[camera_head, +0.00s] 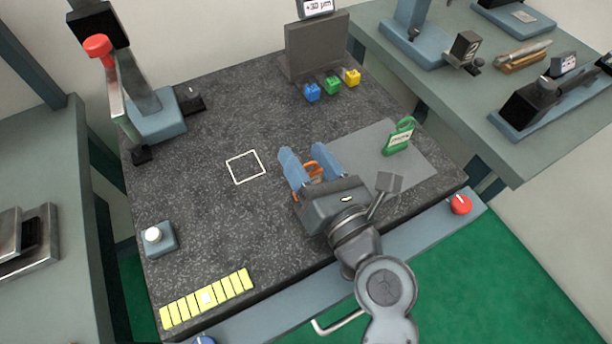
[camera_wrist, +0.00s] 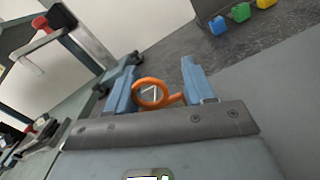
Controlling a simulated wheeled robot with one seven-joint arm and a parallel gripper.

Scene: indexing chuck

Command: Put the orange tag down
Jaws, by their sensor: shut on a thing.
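The orange tag (camera_head: 313,167) is between the two blue fingers of my gripper (camera_head: 305,165). In the wrist view, the tag's orange ring (camera_wrist: 150,93) shows between the fingertips of my gripper (camera_wrist: 160,88), with a short orange part running to the right finger. The rest of the tag is hidden by the gripper. My gripper is shut on the tag over the dark speckled table (camera_head: 215,210), right of a white square outline (camera_head: 246,167). I cannot tell how high the tag is above the table.
Blue (camera_head: 312,92), green (camera_head: 332,85) and yellow (camera_head: 352,77) blocks sit at the back. A yellow strip (camera_head: 207,298) lies front left, near a white button (camera_head: 153,235). The table's middle left is clear.

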